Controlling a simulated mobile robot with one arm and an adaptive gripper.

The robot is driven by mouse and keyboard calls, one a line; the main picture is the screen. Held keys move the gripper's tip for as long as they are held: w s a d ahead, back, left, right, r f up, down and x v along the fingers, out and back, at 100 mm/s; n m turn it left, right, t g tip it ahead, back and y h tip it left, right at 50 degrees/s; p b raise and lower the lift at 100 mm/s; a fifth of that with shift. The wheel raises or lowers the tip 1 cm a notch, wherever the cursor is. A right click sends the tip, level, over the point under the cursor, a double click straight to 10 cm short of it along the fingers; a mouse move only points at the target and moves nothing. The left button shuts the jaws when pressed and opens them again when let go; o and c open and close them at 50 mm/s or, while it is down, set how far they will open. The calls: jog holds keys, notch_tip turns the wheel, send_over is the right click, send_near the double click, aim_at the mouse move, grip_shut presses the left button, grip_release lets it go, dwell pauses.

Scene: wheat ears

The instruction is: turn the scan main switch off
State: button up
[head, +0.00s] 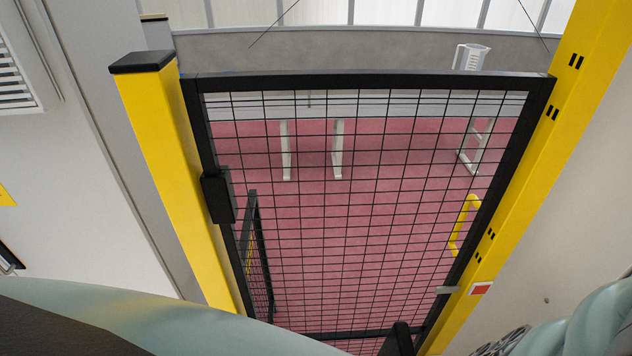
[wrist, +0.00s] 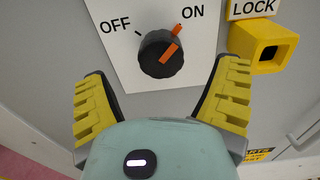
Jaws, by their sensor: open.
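The switch is a black rotary knob (wrist: 160,56) with an orange pointer, on a white plate (wrist: 115,62) marked OFF at the left and ON at the right. Its orange pointer is turned up and right, toward the orange mark by ON. My gripper (wrist: 160,95) is open in the wrist view, with its yellow ribbed fingers spread wide to the left and right below the knob. Nothing is between the fingers, and I see no contact with the knob. The switch and my gripper cannot be made out in the head view.
A yellow LOCK block (wrist: 266,47) sticks out right of the switch, near the right finger. In the head view, a black mesh gate (head: 370,82) stands between yellow posts (head: 165,150), with a red floor (head: 390,160) behind it. Pale panels flank it on both sides.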

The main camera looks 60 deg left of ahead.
jog(key=shift+p+x, duration=0.6)
jog(key=shift+x, duration=1.85)
jog(key=shift+s, duration=0.1)
jog(key=c, duration=1.2)
